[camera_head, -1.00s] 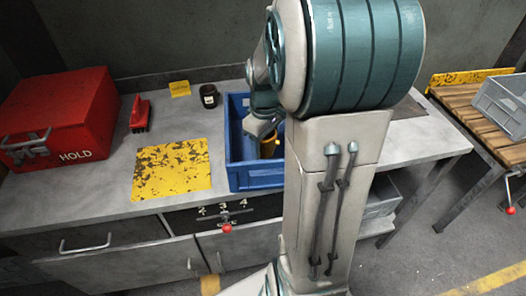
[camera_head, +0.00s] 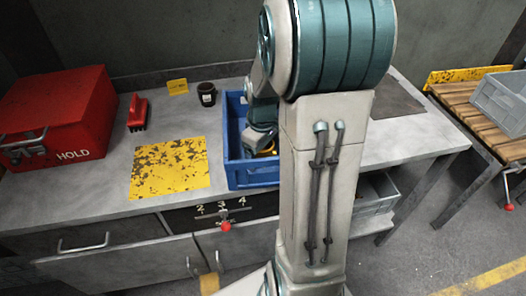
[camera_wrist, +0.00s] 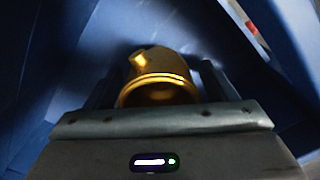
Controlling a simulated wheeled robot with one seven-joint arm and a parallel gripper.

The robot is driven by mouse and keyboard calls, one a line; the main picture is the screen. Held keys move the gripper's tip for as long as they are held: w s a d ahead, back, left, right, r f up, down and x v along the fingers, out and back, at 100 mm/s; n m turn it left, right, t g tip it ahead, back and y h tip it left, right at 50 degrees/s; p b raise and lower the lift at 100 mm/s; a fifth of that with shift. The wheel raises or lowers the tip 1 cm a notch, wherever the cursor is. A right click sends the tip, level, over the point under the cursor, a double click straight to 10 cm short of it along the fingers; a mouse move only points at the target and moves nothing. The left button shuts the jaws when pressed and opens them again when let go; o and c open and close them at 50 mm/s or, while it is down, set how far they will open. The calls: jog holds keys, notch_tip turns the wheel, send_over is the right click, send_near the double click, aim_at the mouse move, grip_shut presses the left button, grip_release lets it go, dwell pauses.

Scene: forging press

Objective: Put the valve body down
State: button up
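The valve body is a brass-coloured, round piece with a ringed rim and a small side stub. In the wrist view the valve body (camera_wrist: 160,82) sits between the two fingers of my gripper (camera_wrist: 160,80), which is shut on it. In the head view my gripper (camera_head: 262,140) is down inside the blue crate (camera_head: 253,179), and only a little of the valve body (camera_head: 270,152) shows beside it. Blue crate walls surround the gripper in the wrist view. Whether the valve body touches the crate floor cannot be told.
The crate stands on a grey workbench (camera_head: 95,190). Left of it are a yellow worn plate (camera_head: 168,168), a dark cup (camera_head: 207,94), a red brush (camera_head: 137,113) and a red HOLD box (camera_head: 60,115). A grey bin (camera_head: 500,100) stands on a slatted table at right.

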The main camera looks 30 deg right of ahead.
notch_tip(320, 180, up, 12)
jog(key=s+a+m+t, duration=0.2)
jog(key=s+a+m, duration=0.2)
jog(key=s+a, duration=0.7)
jog(key=shift+s+a+f+m+t+p, duration=0.25)
jog(key=shift+a+m+t+p, duration=0.15)
